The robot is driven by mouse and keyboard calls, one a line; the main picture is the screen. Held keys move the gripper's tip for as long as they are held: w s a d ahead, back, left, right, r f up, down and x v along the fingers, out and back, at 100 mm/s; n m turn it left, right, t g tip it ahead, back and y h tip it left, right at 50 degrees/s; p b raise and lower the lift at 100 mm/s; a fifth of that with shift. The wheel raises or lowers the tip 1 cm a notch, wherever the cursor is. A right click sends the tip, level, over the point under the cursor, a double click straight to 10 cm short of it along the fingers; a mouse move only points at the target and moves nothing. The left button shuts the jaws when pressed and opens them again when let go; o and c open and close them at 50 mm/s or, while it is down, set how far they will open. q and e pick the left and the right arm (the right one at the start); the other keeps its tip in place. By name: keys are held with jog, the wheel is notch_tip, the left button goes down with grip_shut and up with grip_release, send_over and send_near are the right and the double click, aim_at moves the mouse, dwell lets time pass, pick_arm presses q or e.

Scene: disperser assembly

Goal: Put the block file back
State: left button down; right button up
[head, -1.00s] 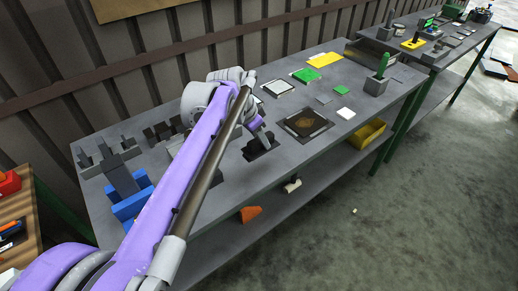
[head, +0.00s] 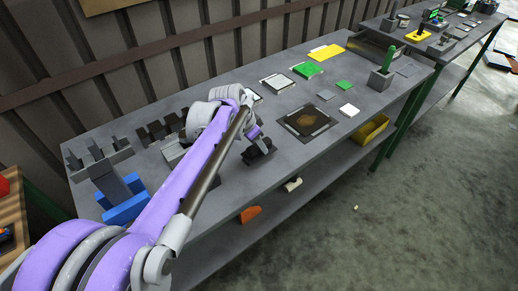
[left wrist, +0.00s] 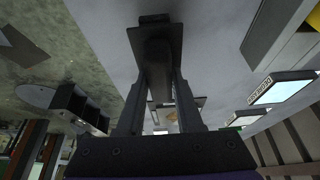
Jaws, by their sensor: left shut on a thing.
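My left gripper (head: 263,143) is over the front part of the grey workbench, left of the brown square plate. It is shut on a dark block, which I take to be the block file (head: 258,156). In the left wrist view, the gripper's two fingers (left wrist: 158,75) close on the dark block file (left wrist: 155,38), which has a flat plate. In the head view the block file is low over the bench top; I cannot tell if it touches. My right gripper is not in view.
The brown square plate (head: 307,122) lies just right of the gripper. Dark racks (head: 95,155) and a blue holder (head: 127,207) stand at the bench's left end. Green, yellow and white pieces lie further right, with a grey box (head: 381,80) holding a green handle.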

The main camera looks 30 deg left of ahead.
pick_arm(q)
jog(key=shift+f, duration=0.9)
jog(key=shift+f, duration=0.1)
jog(key=c, duration=0.6)
grip_release()
jog(key=shift+o, duration=0.2)
jog(key=p+v, duration=0.1)
jog(key=v, duration=1.1)
jog(key=s+d+f+n+y, duration=0.1)
jog(key=s+d+f+n, duration=0.1)
jog(key=s+d+f, duration=0.4)
jog(key=s+d+f+n, duration=0.2)
jog(key=s+d+f, duration=0.4)
jog(key=s+f, duration=0.4)
jog(key=s, duration=0.2)
jog(key=shift+s+f+n+t+y, duration=0.2)
jog(key=shift+s+n+t+y, duration=0.1)
jog(key=shift+t+y, duration=0.1)
